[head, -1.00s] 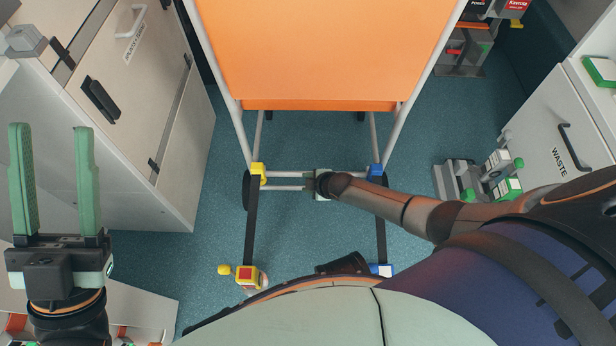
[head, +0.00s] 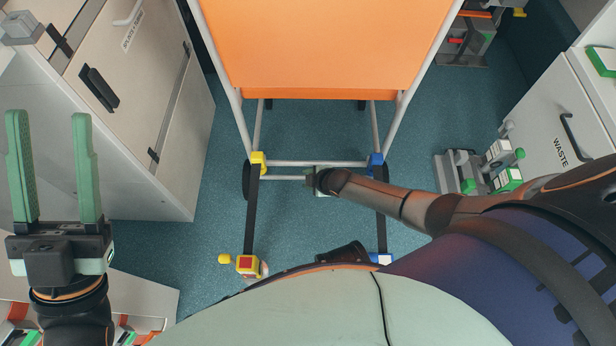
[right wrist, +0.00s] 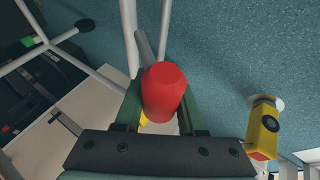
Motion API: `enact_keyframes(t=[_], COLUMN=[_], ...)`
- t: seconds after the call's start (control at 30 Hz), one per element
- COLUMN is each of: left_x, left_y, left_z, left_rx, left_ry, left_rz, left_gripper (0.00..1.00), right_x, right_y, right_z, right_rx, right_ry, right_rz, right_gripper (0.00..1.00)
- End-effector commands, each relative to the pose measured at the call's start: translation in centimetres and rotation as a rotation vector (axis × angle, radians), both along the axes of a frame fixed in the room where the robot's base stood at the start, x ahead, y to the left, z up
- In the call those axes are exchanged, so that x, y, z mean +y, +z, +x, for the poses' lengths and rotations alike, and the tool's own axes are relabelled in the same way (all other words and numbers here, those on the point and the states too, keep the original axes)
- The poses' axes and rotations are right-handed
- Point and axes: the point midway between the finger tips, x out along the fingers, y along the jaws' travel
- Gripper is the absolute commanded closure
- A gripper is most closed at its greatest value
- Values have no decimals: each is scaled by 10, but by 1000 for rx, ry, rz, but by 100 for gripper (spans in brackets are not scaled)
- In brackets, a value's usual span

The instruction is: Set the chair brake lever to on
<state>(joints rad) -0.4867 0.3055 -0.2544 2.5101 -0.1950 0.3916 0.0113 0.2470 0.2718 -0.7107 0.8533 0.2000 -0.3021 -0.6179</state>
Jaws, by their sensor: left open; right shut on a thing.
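The chair has an orange panel (head: 325,45), a pale tubular frame and a cross bar (head: 315,164) low near the floor. My right gripper (head: 313,181) is low at this bar, mostly hidden by its own arm. In the right wrist view its green fingers are shut on a red knob (right wrist: 168,92), which I take to be the end of the brake lever. A grey rod (right wrist: 145,48) shows beyond the knob. Any on or off marking is not visible. My left gripper (head: 50,165) is open and empty, raised at the left.
Yellow (head: 258,162) and blue (head: 376,162) blocks hold dark straps, which run to a yellow floor fitting (head: 247,264) and a blue one (head: 381,259). A pale cabinet (head: 120,110) stands left; a WASTE cabinet (head: 560,120) stands right.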

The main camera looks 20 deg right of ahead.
Motion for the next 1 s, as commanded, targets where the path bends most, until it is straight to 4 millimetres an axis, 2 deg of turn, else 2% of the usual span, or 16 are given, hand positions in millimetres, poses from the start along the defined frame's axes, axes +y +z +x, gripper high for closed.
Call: enact_keyframes(t=[0.37, 0.4, 0.6, 0.67, 1.0], left_x=[0, 0, -1, -1, -1], left_y=[0, 0, 0, -1, 5], left_z=[0, 0, 0, 0, -1], left_rx=[0, 0, 0, 0, 0], left_ry=[-1, -1, -3, -3, -6], left_rz=[0, 1, 3, 4, 7], left_gripper=[50, 50, 50, 50, 50], right_x=[-2, -2, -2, -1, -2], right_y=[0, 0, 1, 1, 6], right_z=[1, 1, 1, 1, -2], right_rx=[0, 0, -1, -1, -2], right_ry=[-3, -3, -2, -1, 0], right_rz=[-2, -2, -2, -1, -1], right_gripper=[100, 58, 35, 31, 31])
